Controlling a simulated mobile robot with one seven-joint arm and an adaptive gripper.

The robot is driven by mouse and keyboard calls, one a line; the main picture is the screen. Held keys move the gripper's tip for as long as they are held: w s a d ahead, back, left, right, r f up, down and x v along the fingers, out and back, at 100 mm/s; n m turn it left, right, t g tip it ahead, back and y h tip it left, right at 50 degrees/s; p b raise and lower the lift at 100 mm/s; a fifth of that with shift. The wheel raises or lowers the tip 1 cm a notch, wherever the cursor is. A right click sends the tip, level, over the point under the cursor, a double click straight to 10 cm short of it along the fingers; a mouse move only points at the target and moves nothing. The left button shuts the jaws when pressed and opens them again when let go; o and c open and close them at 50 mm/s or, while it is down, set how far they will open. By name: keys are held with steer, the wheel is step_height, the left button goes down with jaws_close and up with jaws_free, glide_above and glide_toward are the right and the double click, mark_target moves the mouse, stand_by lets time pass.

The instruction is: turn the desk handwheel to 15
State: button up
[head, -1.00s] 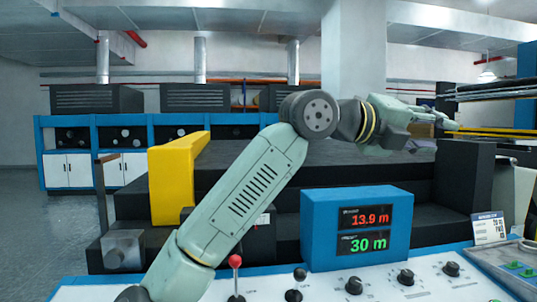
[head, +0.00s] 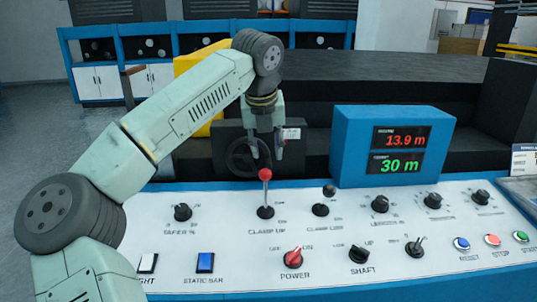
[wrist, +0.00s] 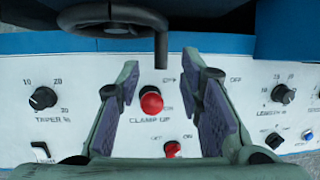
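The desk handwheel (head: 240,158) is a dark wheel on a black box behind the control panel. In the head view it is partly hidden by my gripper (head: 268,150), which hangs down in front of it. In the wrist view part of the handwheel's black rim (wrist: 100,14) crosses the top, with a thin black bar hanging down towards the space between my fingers. My gripper (wrist: 162,68) is open, its fingers wide apart with nothing between them. The blue display box (head: 345,150) reads 13.9 m in red and 30 m in green.
The red-knobbed clamp-up lever (head: 265,176) stands just below my gripper; its knob also shows between the fingers in the wrist view (wrist: 151,102). Several knobs and buttons cover the white panel (head: 330,260). A yellow block (head: 197,62) stands behind my arm.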

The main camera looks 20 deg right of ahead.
mark_target(268, 162)
steer(key=shift+p+x, duration=0.4)
steer(key=shift+x, duration=1.75)
steer(key=shift+c, duration=0.3)
steer(key=shift+r, duration=0.1)
jaws_close()
